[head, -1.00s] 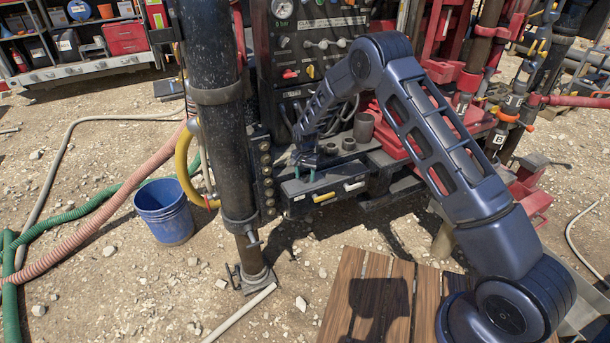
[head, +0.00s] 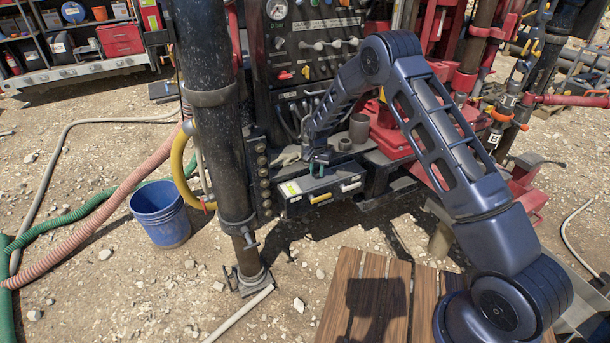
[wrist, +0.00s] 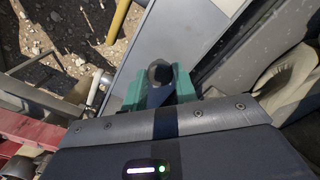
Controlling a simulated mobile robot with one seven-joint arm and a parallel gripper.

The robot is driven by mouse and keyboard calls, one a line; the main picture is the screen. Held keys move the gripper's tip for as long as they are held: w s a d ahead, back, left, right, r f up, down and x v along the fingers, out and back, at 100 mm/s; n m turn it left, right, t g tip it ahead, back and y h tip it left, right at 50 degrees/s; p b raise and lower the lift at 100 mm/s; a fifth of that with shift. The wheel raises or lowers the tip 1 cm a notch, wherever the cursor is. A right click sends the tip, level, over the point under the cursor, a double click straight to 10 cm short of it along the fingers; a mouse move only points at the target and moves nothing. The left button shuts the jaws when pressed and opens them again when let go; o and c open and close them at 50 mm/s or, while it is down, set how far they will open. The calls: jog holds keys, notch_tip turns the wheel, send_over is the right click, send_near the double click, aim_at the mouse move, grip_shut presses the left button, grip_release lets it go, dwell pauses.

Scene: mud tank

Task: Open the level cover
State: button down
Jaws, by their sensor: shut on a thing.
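My gripper (head: 319,168) is low over the dark box at the front of the rig's panel. In the wrist view, the green fingertips (wrist: 158,88) are shut on a small dark knob or handle (wrist: 159,72). A flat grey surface (wrist: 185,32) lies beyond the fingers. I cannot tell for sure which part is the level cover. The box (head: 296,208) has a yellow handle (head: 321,198) and a white handle (head: 351,186) on its front. My wrist and fingers hide part of its top.
A pale glove (head: 288,157) lies left of my gripper and shows at the right in the wrist view (wrist: 292,72). A thick black post (head: 222,150) stands close left. Grey cups (head: 359,128) stand to the right. A blue bucket (head: 160,215) is on the gravel.

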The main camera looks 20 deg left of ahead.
jog(key=w+d, duration=0.8)
jog(key=shift+w+d, duration=0.25)
jog(key=c, duration=1.1)
grip_release()
notch_tip(320, 180, up, 11)
